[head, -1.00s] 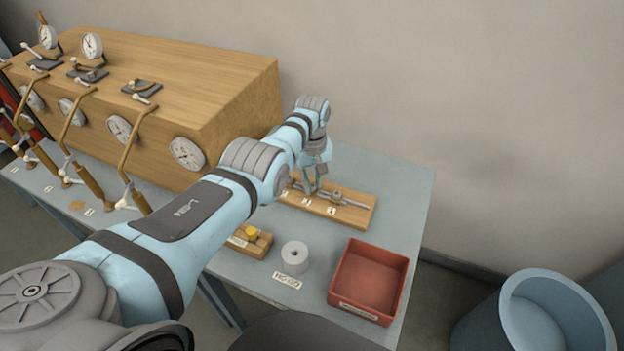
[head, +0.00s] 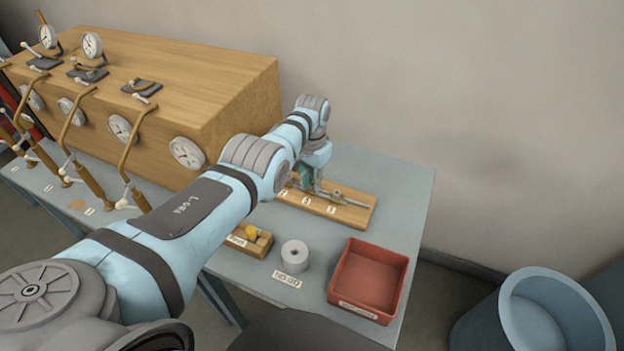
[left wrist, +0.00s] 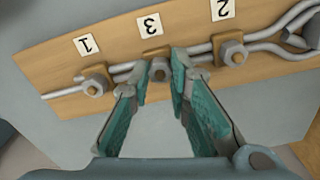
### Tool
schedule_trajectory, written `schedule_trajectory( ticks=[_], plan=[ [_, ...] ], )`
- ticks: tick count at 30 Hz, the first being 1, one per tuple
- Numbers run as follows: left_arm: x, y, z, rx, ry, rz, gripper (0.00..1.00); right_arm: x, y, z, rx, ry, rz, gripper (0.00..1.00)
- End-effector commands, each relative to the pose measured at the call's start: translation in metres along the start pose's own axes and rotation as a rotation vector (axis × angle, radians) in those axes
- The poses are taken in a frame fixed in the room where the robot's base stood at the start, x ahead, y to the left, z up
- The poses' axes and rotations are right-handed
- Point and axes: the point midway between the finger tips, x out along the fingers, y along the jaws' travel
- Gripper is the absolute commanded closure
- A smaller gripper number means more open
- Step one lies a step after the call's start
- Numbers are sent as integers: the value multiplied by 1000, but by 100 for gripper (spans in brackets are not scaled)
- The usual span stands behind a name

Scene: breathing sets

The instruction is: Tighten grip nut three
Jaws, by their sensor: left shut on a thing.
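The wooden board (head: 352,214) lies on the grey table and carries metal rods and nuts. In the left wrist view the board (left wrist: 40,72) shows tags 1, 3 and 2, each near a nut. Grip nut three (left wrist: 159,70) is the middle one, by tag 3 (left wrist: 151,26). My left gripper (left wrist: 161,71) has its teal-padded fingers on either side of this nut and is shut on it. In the head view the left gripper (head: 311,187) is low over the board, and its wrist partly hides the nut. My right gripper is not in view.
Nut one (left wrist: 95,81) and nut two (left wrist: 231,50) stand close on either side. A grey ring (head: 295,256), a red tray (head: 388,315) and a small wooden block (head: 262,243) are nearer on the table. A wooden box with gauges (head: 235,105) stands left.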

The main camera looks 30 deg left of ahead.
Motion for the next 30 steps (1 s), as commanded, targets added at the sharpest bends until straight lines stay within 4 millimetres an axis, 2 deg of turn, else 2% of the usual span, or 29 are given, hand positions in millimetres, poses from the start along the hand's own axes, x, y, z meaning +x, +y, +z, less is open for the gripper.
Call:
schedule_trajectory(
  ticks=[30],
  plan=[
    [4, 1, 3, 962, -9, 9, 100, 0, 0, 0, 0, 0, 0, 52]
  ],
)
